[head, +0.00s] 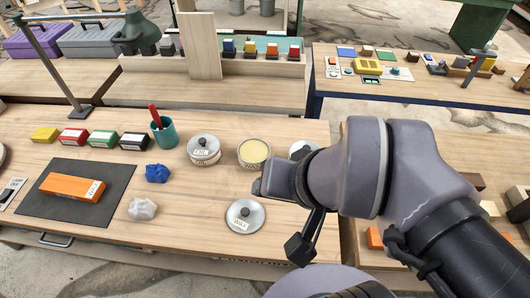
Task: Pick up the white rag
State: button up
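The white rag (142,209) is a small crumpled greyish-white lump near the front edge of the wooden bench. It lies to the right of the dark mat and below a crumpled blue rag (157,173). My arm reaches in from the right, well to the right of the white rag and apart from it. My gripper (298,250) seems to be the dark part at the arm's lower left, above the bench's front right area. Its fingers are not clear, so I cannot tell whether it is open or shut.
An orange block (72,187) lies on the dark mat (118,178). A loose lid (244,216) lies between rag and gripper.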

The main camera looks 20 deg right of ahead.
aim_at(139, 210)
jog(key=u, duration=1.3)
jog(key=i+j+z, duration=0.3)
jog(key=i+j, duration=0.55)
jog(key=j, duration=0.1)
